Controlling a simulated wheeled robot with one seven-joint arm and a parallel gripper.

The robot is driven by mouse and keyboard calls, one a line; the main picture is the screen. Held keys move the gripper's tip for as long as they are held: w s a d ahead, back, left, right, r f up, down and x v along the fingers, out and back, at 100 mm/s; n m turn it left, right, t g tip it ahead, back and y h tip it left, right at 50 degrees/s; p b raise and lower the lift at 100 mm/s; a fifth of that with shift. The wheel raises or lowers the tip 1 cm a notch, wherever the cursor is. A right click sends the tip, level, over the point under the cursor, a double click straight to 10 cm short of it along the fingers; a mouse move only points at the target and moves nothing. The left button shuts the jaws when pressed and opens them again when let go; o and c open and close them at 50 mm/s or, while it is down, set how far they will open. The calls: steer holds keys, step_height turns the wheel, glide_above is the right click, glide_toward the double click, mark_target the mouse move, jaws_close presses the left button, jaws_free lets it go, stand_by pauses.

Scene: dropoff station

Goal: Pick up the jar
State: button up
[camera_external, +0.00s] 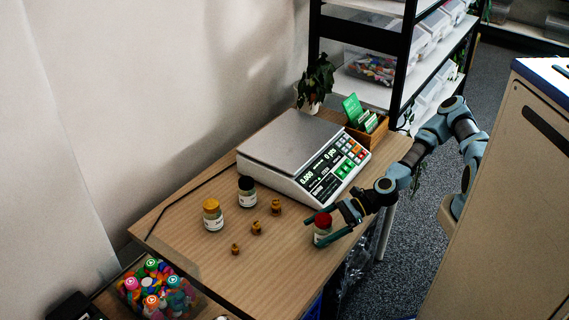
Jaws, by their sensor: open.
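A jar with a red lid (322,221) stands upright on the wooden table near its front right edge. My gripper (325,227) is open, with its fingers on either side of this jar; I cannot tell whether they touch it. A jar with a yellow lid (213,216) and a jar with a dark lid (247,192) stand upright further left on the table. Both have white labels and are apart from my gripper. The lower part of the red-lidded jar is partly hidden by a finger.
Several small brass weights (256,228) stand between the jars. A scale (305,155) sits behind them, with a plant (316,84) and a wooden card box (368,130) at the back. A bin of colourful items (155,289) is below left. The table's front left is clear.

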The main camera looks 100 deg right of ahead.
steer(key=shift+x, duration=1)
steer(key=c, duration=1.5)
